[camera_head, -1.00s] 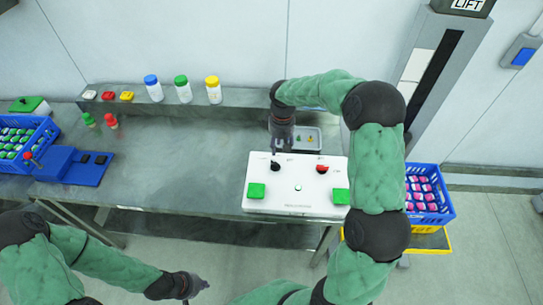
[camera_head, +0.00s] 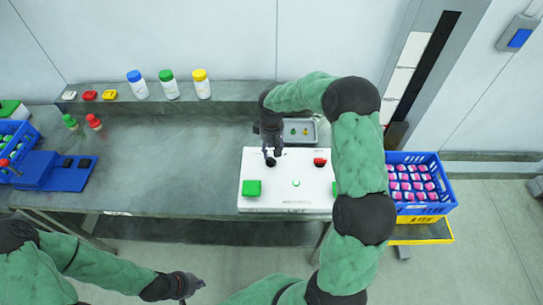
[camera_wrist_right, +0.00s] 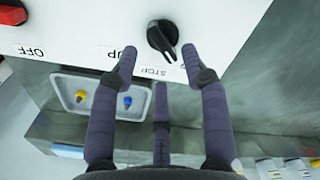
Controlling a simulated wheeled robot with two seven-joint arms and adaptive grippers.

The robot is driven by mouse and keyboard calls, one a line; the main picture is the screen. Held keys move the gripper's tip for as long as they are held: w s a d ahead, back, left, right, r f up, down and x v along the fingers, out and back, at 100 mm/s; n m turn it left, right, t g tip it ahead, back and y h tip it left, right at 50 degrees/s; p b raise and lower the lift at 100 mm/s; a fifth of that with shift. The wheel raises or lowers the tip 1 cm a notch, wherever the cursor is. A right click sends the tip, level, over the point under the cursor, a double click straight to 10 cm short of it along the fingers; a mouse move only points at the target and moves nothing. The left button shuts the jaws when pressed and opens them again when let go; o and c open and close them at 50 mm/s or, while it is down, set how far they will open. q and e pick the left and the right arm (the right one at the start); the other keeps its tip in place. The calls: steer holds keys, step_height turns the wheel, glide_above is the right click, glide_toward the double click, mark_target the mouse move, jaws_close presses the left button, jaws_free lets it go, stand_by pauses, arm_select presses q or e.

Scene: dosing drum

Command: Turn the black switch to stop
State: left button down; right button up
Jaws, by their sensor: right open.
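The black switch (camera_head: 270,162) is on the left part of the white panel (camera_head: 290,200), at its back edge. In the right wrist view the black switch (camera_wrist_right: 160,36) shows as a round knob with a pointed handle slanting down and right. An upside-down STOP label lies just below it, with an UP label to the left. My right gripper (camera_head: 269,152) is over the panel's back edge at the switch. In the wrist view its open fingers (camera_wrist_right: 160,58) stand either side of the handle's end; contact cannot be told. My left gripper (camera_head: 203,283) hangs in front of the table, its jaws unclear.
A red switch (camera_head: 320,161) and green buttons, one at the left (camera_head: 252,188), are on the panel. A grey tray (camera_head: 314,131) stands behind it. A blue crate (camera_head: 420,208) stands at the right.

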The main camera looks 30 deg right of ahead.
mark_target(271, 160)
steer(key=shift+f, duration=2)
jaws_close()
